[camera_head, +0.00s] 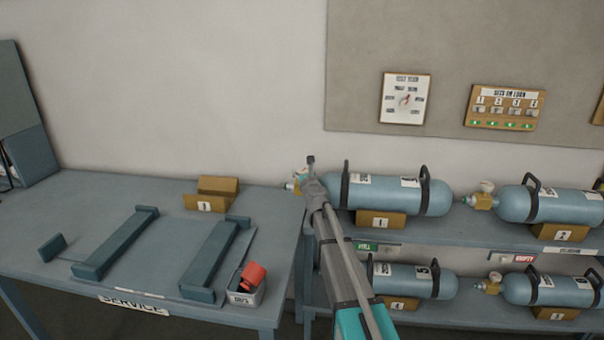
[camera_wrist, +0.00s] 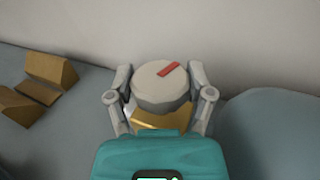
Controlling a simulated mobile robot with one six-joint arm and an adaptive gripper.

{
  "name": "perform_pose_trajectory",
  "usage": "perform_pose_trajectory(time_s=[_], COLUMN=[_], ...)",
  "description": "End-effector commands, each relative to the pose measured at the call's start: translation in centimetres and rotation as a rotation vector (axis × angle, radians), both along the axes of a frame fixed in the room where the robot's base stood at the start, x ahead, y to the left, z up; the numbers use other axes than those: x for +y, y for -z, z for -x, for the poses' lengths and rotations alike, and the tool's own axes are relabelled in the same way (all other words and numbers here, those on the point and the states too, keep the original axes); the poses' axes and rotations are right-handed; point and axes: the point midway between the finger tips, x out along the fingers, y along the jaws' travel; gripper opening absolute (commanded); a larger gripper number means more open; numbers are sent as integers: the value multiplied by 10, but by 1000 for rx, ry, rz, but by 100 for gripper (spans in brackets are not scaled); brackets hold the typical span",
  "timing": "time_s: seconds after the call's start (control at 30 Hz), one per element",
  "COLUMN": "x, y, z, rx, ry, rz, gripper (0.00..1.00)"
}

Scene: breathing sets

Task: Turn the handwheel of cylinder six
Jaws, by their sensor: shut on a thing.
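A round pale handwheel (camera_wrist: 155,92) with a red mark on top sits between the two fingers of my gripper (camera_wrist: 160,82) in the wrist view. The gripper is shut on it. A brass valve body (camera_wrist: 162,119) shows below the wheel. In the head view my gripper (camera_head: 311,178) is at the valve end of the upper left blue cylinder (camera_head: 388,196), above the left end of the upper shelf. That handwheel is mostly hidden by the gripper there.
An upper right cylinder (camera_head: 550,204) and two lower ones (camera_head: 412,281) (camera_head: 548,290) lie on stands. A service bench (camera_head: 115,200) at left holds a stand (camera_head: 212,194), long dark brackets (camera_head: 118,243) and a bin (camera_head: 245,292) with a red item. Boards hang above.

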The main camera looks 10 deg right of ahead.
Motion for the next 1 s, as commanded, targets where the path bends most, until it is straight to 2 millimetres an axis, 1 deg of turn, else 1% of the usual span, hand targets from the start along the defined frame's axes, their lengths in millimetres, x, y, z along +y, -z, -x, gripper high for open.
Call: perform_pose_trajectory(time_s=[0.23,0.47,0.67,1.0], x=[0,0,1,1], y=[0,0,0,0], z=[-1,-1,-1,-2], rx=[0,0,0,-1], ry=[7,67,167,409], rz=[1,1,1,1], gripper=[20,20,20,20])
